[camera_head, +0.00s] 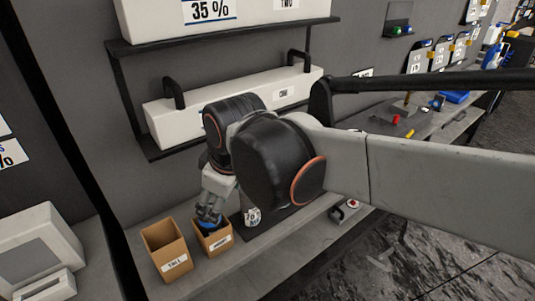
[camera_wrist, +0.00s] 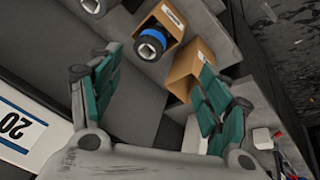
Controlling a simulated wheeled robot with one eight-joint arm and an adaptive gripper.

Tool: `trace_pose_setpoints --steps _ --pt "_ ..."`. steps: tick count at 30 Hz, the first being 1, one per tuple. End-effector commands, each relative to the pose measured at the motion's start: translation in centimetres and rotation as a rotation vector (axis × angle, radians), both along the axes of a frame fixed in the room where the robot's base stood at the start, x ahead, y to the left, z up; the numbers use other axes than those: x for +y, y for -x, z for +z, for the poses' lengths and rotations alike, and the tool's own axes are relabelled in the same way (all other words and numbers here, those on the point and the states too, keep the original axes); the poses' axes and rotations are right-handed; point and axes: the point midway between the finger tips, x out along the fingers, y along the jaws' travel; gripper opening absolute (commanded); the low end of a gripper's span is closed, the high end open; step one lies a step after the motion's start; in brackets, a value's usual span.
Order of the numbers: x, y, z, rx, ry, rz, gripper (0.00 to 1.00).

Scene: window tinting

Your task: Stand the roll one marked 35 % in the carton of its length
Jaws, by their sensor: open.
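A roll with a blue band and a pale core (camera_wrist: 150,43) stands in the right-hand carton (camera_wrist: 172,17), its end sticking out of the mouth. In the head view, blue shows at the mouth of that carton (camera_head: 219,242), partly hidden by my gripper (camera_head: 208,212). The label on this carton is too small to read surely. The left carton (camera_head: 168,258) is labelled TALL and looks empty; it also shows in the wrist view (camera_wrist: 188,66). My gripper (camera_wrist: 157,85) is open, its green-padded fingers apart and clear of the roll. The roll's marking is not readable.
Another roll end (camera_head: 252,216) stands on a dark mat right of the cartons. Long white boxes sit on wall shelves above, the upper (camera_head: 235,12) signed 35 %, the lower (camera_head: 240,101) labelled ONE. A grey machine (camera_head: 40,250) stands left. The bench front (camera_head: 280,262) is clear.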

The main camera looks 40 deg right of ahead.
Motion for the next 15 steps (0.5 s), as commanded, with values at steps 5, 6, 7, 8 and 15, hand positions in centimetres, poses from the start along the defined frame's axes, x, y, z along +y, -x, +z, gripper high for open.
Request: trace_pose_setpoints --steps 5,6,7,8,15 --pt "0.0 3.0 -0.4 -0.12 -0.137 -0.271 0.7" --pt "0.0 3.4 -0.6 -0.141 -0.165 -0.319 0.7" --pt "0.0 3.7 -0.7 -0.155 -0.184 -0.351 0.7" --pt "0.0 3.9 -0.7 -0.168 -0.202 -0.378 0.7" --pt "0.0 4.7 -1.0 -0.211 -0.272 -0.482 0.7"
